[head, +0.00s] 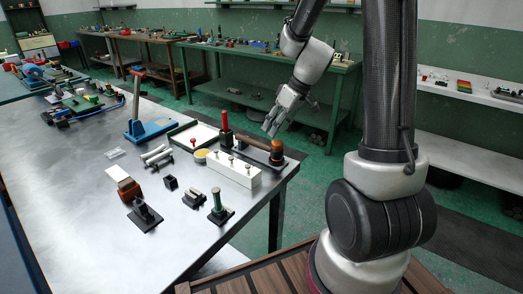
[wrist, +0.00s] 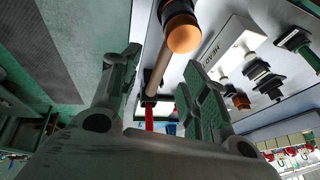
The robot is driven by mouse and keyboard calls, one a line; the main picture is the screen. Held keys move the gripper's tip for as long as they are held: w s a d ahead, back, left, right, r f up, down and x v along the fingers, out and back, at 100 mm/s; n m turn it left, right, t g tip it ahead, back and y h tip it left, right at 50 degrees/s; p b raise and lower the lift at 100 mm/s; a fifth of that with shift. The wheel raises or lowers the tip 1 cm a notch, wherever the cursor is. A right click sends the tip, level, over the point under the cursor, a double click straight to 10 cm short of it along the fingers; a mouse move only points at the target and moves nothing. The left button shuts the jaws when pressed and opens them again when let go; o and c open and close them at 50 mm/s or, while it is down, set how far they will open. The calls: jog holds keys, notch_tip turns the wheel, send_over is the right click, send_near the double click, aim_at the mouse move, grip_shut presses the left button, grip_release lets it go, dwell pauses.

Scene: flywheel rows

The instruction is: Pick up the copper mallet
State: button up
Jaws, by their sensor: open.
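The copper mallet (head: 277,153) lies near the far right corner of the metal table, its copper-coloured head close to the edge and its wooden handle reaching left. In the wrist view the mallet's round copper face (wrist: 184,33) is at the top, and its handle runs down between my fingers in the picture. My gripper (head: 272,124) is open and empty, above and beside the mallet near the table's edge. In the wrist view my gripper (wrist: 158,88) has its two fingers spread apart. I see no contact with the mallet.
A white block (head: 234,169) with several pegs stands just in front of the mallet. A red-handled tool (head: 225,122) stands upright behind it. A blue-based press (head: 147,130) and a white-faced tray (head: 195,136) are further left.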

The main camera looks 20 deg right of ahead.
aim_at(258, 145)
jog(key=x, duration=0.8)
jog(key=shift+s+a, duration=0.3)
jog(key=shift+r, duration=0.1)
grip_shut()
